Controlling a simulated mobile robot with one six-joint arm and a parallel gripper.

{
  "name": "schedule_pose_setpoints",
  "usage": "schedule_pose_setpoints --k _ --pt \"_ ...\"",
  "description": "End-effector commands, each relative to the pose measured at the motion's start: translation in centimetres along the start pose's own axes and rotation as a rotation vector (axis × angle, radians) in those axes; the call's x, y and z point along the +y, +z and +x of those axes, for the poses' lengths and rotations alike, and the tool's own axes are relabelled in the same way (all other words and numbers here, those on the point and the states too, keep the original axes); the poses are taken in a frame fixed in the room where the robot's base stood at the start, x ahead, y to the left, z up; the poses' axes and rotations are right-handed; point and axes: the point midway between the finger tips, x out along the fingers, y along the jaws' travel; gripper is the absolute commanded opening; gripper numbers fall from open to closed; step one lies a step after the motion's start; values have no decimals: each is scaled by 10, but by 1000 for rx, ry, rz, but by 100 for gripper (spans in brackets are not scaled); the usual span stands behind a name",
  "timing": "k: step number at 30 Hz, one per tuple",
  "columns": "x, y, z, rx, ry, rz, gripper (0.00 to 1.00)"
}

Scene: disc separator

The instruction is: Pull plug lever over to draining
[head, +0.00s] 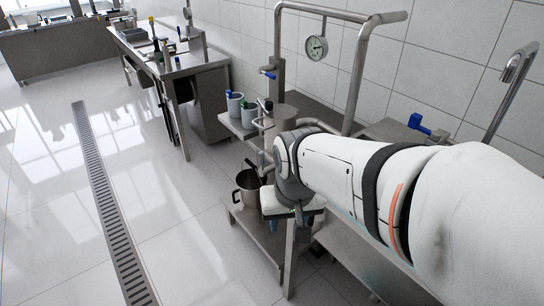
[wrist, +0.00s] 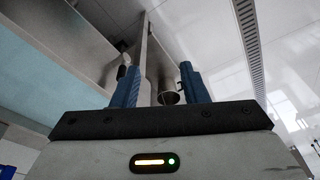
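I cannot single out the plug lever with certainty. A blue-handled valve (head: 268,73) sits on the steel pipe frame, and a second blue handle (head: 419,124) shows farther right. The separator's upright steel vessel (head: 286,115) stands partly behind my wrist. My gripper (wrist: 160,66) is open in the wrist view, its two blue fingers apart with nothing held between them. A steel post and a metal pot (wrist: 168,97) show beyond the gap. A small pale and dark fitting (wrist: 123,67) shows by the left finger.
A pressure gauge (head: 316,47) hangs from the pipe frame. Grey cups (head: 235,104) stand on the steel stand, with a steel pot (head: 249,184) on its lower shelf. A curved tap (head: 510,80) rises at right. The tiled floor at left is clear, crossed by a drain grate (head: 108,210).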

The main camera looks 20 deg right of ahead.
Motion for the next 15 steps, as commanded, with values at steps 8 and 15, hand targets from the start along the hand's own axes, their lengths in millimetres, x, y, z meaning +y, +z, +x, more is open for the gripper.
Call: schedule_pose_setpoints --k 8,15 --pt "43 -65 36 -102 54 546 40" --pt "83 -94 80 -153 103 937 40"
